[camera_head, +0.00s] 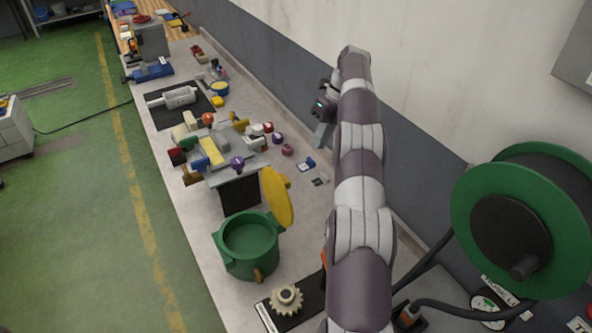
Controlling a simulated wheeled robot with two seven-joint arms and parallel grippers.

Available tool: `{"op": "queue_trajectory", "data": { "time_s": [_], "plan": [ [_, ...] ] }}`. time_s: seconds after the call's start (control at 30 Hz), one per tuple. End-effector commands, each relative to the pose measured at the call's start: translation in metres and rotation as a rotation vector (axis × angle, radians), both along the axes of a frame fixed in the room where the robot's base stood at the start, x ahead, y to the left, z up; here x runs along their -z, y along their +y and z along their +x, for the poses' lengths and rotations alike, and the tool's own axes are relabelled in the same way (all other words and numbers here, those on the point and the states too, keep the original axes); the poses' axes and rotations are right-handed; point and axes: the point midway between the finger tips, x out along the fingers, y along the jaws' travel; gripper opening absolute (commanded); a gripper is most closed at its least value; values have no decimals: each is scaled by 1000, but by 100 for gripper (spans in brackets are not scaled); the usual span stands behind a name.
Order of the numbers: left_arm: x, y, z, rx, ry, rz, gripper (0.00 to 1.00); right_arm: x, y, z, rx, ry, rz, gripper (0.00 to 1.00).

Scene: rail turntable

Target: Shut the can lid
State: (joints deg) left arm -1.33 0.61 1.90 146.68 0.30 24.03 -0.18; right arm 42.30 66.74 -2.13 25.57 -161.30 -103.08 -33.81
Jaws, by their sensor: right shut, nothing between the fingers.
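A green can (249,258) stands on the bench near the lower middle, with its top open. Its yellow lid (277,197) stands tilted upright at the can's back right rim, clear of the opening. My right gripper (320,140) is shut and empty, pointing down near the wall. It is beyond the can and to its right, well apart from the lid. My right arm reaches past the can on its right. My left gripper is out of view.
A fixture with colored knobs (215,152) stands behind the can. A beige gear (286,299) lies in front, on a dark mat. A green hose reel (521,222) is at the right. The wall borders the bench's right side.

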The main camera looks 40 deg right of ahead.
Motion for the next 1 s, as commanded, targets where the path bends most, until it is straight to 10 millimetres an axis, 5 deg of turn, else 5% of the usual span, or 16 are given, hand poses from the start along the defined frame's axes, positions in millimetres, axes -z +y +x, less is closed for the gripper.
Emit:
{"op": "queue_trajectory", "data": {
  "time_s": [0.03, 0.13, 0.37, 0.6, 1.0],
  "plan": [
    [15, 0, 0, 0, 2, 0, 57, 16, 5, 0, -1, 2, 2, 0],
    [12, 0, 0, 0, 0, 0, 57, 32, 14, 0, -1, 2, 3, 0],
    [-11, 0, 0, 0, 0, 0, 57, 71, 33, 3, 0, 1, 3, 0],
    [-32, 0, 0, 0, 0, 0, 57, 68, 66, 8, -1, -1, 1, 0],
    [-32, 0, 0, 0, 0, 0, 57, 72, 72, 9, 1, -3, 1, 0]
  ]
}}
